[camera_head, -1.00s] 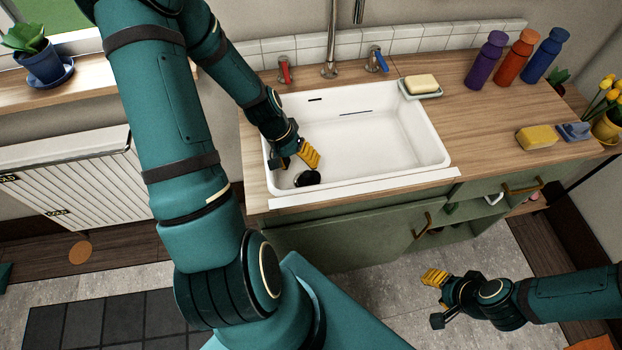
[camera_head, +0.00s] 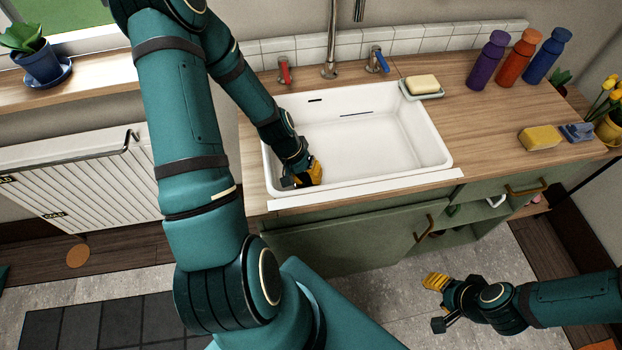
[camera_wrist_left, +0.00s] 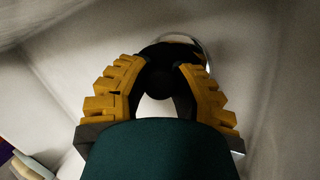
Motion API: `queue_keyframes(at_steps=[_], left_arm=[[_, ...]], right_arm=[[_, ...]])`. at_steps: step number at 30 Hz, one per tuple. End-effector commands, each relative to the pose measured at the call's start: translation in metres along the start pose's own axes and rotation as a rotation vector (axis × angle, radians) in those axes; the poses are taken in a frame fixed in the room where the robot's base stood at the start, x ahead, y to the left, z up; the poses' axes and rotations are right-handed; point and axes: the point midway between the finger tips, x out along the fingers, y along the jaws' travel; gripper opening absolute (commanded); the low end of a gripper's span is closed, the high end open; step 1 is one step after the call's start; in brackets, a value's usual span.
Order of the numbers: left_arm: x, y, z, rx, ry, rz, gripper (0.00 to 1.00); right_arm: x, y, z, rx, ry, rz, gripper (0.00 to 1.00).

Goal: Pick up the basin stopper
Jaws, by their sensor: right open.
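The basin stopper (camera_wrist_left: 160,83) is a black round piece with a raised knob, low in the white sink (camera_head: 390,153). In the left wrist view it lies between my left gripper's yellow fingertips (camera_wrist_left: 161,66), one on each side of the knob. I cannot tell whether they touch it. In the head view my left gripper (camera_head: 303,177) is down in the sink's front left corner and hides the stopper. My right gripper (camera_head: 436,300) is open and empty, in front of the cabinet and away from the sink.
A red tap handle (camera_head: 284,70), the spout (camera_head: 330,58) and a blue tap handle (camera_head: 376,60) stand behind the sink. A soap dish (camera_head: 422,91), several bottles and a yellow sponge (camera_head: 540,137) are on the counter to the right. The sink's middle is clear.

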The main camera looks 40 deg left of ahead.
Motion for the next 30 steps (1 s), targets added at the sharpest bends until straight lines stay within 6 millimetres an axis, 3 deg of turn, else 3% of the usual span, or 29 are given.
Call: queue_keyframes(at_steps=[13, 24, 30], left_arm=[[-0.006, 0.002, 0.000, 0.001, 0.001, 0.000, 0.00], [-0.068, 0.028, -0.001, 0.002, 0.003, -0.001, 0.00], [-0.088, 0.037, 0.000, -0.002, 0.001, -0.002, 0.00]], right_arm=[[-0.002, -0.001, 0.000, 0.000, -0.001, 0.000, 0.47], [-0.020, -0.008, 0.002, 0.001, -0.009, 0.000, 0.47], [-0.026, -0.009, 0.003, 0.002, -0.013, -0.001, 0.47]])
